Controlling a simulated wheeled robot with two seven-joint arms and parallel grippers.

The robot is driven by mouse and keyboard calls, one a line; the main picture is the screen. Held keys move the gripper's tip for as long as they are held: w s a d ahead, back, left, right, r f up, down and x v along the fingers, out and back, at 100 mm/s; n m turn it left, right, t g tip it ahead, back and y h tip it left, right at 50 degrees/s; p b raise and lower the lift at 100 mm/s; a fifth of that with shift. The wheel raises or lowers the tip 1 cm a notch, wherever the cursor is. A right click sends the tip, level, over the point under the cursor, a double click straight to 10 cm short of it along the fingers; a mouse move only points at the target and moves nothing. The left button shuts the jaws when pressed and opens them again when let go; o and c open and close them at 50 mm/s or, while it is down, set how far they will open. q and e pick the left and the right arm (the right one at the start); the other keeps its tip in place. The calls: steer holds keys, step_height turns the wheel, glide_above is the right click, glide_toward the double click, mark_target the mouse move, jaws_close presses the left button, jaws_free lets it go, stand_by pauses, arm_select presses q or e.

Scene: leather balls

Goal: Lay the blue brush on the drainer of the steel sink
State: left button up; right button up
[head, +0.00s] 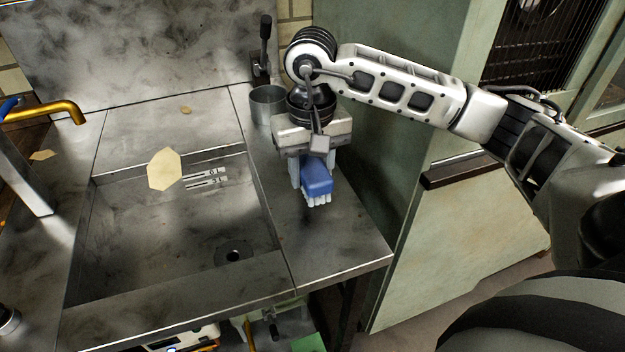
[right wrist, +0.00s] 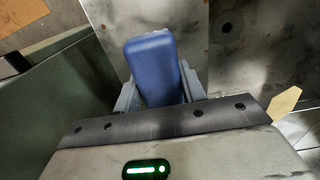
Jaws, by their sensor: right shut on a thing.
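The blue brush (head: 317,178) with pale bristles is in my right gripper (head: 313,170), whose fingers are shut on its sides. The brush also shows between the fingers in the right wrist view (right wrist: 155,68). The brush is over the flat steel drainer (head: 345,240), right of the sink basin (head: 150,245). Its bristles show at the near, lower end. I cannot tell whether they touch the steel. My left gripper is not in view.
A grey metal cup (head: 267,106) stands on the steel behind my right gripper. A brass tap (head: 55,110) is at the left. A pale flat piece (head: 165,169) shows over the basin. A green cabinet (head: 405,100) stands right of the drainer, whose near part is clear.

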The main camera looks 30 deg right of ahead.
mark_target(312, 161)
steer(key=f, duration=0.2)
steer(key=f+p, duration=0.1)
steer(key=shift+w+d+f, duration=0.15)
steer(key=shift+w+d, duration=0.05)
steer(key=shift+d, duration=0.05)
steer(key=shift+f, duration=0.25)
steer(key=shift+f+b, duration=0.2)
steer(key=shift+b, duration=0.15)
steer(key=o, duration=1)
steer(key=shift+r, duration=0.15)
step_height(312, 161, up, 12)
steer(key=shift+r+b, duration=0.1)
steer(key=shift+b, duration=0.2)
